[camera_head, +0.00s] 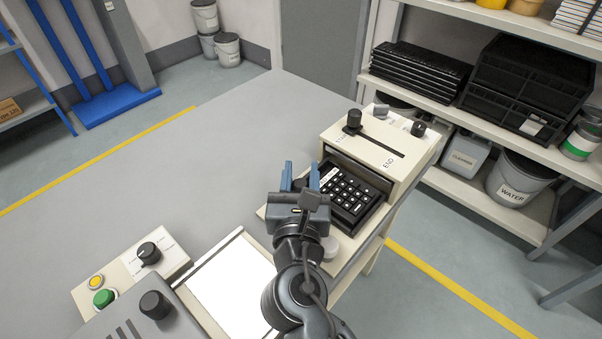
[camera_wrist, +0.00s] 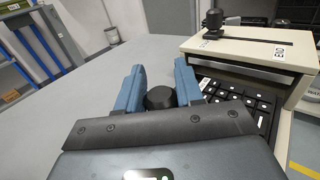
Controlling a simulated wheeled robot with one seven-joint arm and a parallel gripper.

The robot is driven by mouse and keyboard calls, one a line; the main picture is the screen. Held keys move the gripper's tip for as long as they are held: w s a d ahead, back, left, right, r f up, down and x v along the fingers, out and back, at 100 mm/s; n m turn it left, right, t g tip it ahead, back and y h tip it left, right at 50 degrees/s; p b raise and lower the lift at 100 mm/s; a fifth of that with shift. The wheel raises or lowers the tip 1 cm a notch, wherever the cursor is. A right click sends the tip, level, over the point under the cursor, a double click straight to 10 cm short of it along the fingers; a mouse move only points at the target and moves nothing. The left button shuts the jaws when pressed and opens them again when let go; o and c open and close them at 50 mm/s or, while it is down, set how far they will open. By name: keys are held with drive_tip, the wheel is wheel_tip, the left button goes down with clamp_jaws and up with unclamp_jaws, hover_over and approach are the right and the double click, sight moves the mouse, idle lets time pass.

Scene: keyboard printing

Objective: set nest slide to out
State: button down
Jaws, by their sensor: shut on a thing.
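My gripper (camera_head: 300,177) has blue fingers and is at the left side of the beige printing machine (camera_head: 404,158). In the wrist view my gripper (camera_wrist: 159,82) is shut on a round black knob (camera_wrist: 161,98). A black keypad (camera_head: 352,196) with white-marked keys sits in the machine's opening, right of my gripper. Its far edge is close under the machine's housing. It also shows in the wrist view (camera_wrist: 247,97). The nest slide itself is mostly hidden; I cannot tell its exact position.
On the machine's top, a black knob (camera_head: 353,120) stands in a slot at the end away from the END label. A panel with a dial (camera_head: 149,252), yellow and green buttons is at lower left. A white lit plate (camera_head: 228,290) lies nearer. The grey table (camera_head: 190,170) is clear leftward.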

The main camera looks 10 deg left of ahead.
drive_tip(key=shift+s+a+p, duration=0.15)
drive_tip(key=shift+s+a, duration=0.45)
drive_tip(key=shift+s, duration=0.2)
drive_tip(key=shift+s+a+p, duration=0.15)
drive_tip(key=shift+s+a, duration=0.4)
drive_tip(key=shift+s, duration=0.2)
drive_tip(key=c, duration=0.8)
unclamp_jaws()
drive_tip(key=shift+s, duration=0.1)
drive_tip(key=s, duration=0.7)
drive_tip(key=shift+s+d, duration=0.2)
drive_tip(key=shift+s, duration=0.15)
